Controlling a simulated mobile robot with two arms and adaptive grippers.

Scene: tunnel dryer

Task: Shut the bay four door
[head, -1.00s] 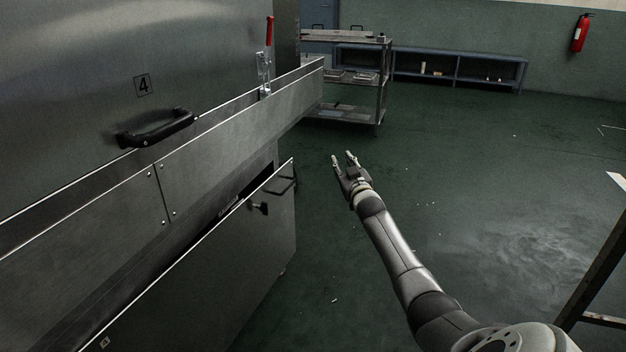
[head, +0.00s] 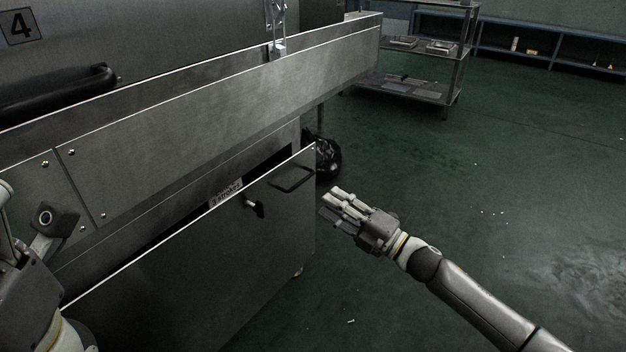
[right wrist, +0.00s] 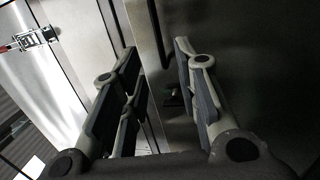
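The bay four door is the lower grey steel panel (head: 215,275) under the ledge. It stands ajar, with a dark gap along its top edge. A dark bar handle (head: 293,178) and a small black knob (head: 256,207) are on its right part. My right gripper (head: 335,206) is open and empty, just right of the door's free edge and apart from it. In the right wrist view, the door panel (right wrist: 265,70) and its dark handle (right wrist: 156,30) lie beyond the spread fingers.
The ledge (head: 200,120) juts out above the door. The upper panel (head: 160,35) bears a number 4 and a black handle (head: 60,92). A black bag (head: 325,160) lies on the floor behind the door's free edge. A metal trolley (head: 430,60) stands farther back.

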